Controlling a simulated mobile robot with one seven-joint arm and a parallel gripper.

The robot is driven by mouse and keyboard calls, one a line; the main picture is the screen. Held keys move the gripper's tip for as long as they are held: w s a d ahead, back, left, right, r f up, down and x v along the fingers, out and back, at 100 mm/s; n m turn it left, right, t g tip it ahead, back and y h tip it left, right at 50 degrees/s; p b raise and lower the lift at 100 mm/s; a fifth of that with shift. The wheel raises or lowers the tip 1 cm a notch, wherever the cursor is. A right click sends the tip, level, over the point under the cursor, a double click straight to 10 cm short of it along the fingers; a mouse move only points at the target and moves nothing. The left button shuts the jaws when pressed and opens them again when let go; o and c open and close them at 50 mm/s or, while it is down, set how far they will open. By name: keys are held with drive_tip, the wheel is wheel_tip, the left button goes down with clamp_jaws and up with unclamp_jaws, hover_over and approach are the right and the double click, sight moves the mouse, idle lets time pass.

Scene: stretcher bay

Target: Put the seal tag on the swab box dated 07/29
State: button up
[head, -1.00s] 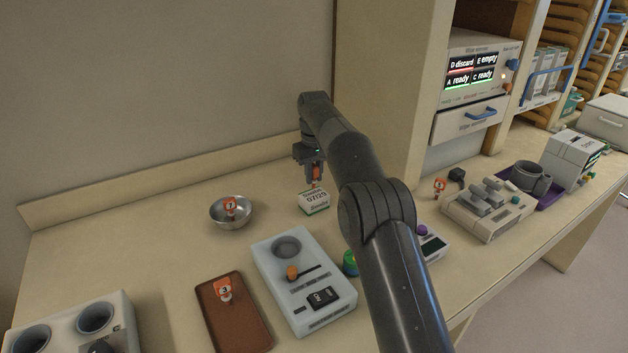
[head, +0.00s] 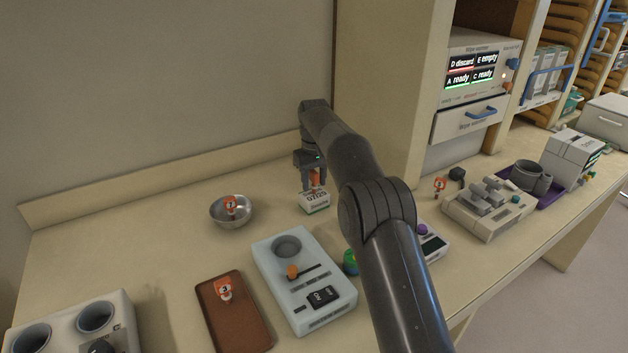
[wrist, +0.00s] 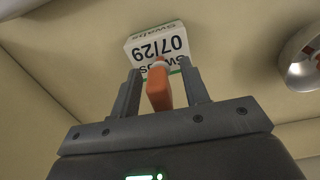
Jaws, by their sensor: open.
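The swab box (head: 315,204) is a small white carton with a green edge, standing at the back of the counter. Its label reads 07/29, also in the wrist view (wrist: 156,45). The orange seal tag (head: 315,178) is upright at the box, its pale end touching or just over the box's printed face in the wrist view (wrist: 159,92); the exact contact is hard to tell. My gripper (head: 313,188) is open, with one finger on each side of the tag. Its fingertips (wrist: 158,72) are close to the box.
Similar orange-and-white tags sit in a metal bowl (head: 245,217), on a brown tray (head: 243,318) and on the counter at right (head: 440,185). A pale blue device (head: 270,262) stands in front of the box. A cabinet pillar (head: 385,90) rises to the right of my arm.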

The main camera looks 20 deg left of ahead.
drive_tip(key=shift+r, duration=0.1)
wheel_tip(320, 180, up, 6)
drive_tip(key=shift+r, duration=0.8)
